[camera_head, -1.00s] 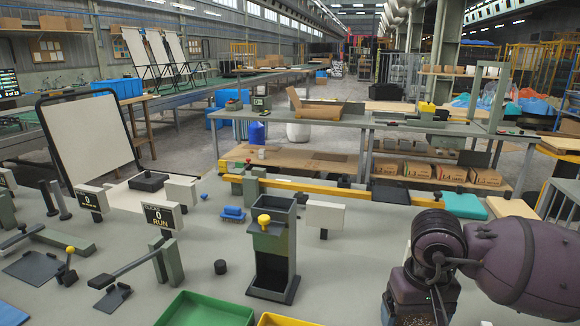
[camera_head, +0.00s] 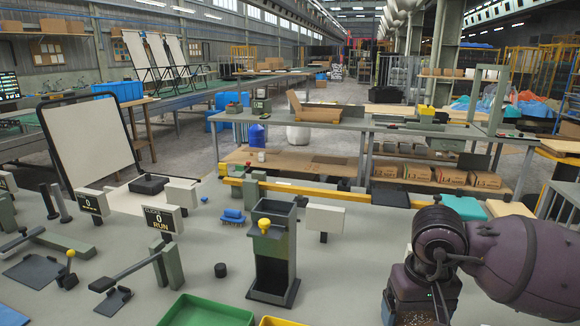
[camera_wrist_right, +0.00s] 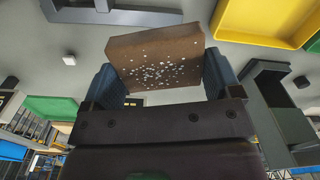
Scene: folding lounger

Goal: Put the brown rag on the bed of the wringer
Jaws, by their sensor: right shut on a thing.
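The brown rag (camera_wrist_right: 155,55) is a thick brown slab with white specks on its face. It sits between the two ribbed dark fingers of my right gripper (camera_wrist_right: 163,72), which is shut on it, in the right wrist view. A tall green-grey stand with a yellow knob (camera_head: 275,250) stands on the bench left of my right arm. I cannot tell for sure which fixture is the wringer. My left gripper is not in view.
A green bin (camera_head: 205,312) and a yellow bin (camera_head: 278,321) are at the front edge. A blue brush (camera_head: 232,216), a small black cylinder (camera_head: 221,270) and a white sign (camera_head: 325,217) surround the stand.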

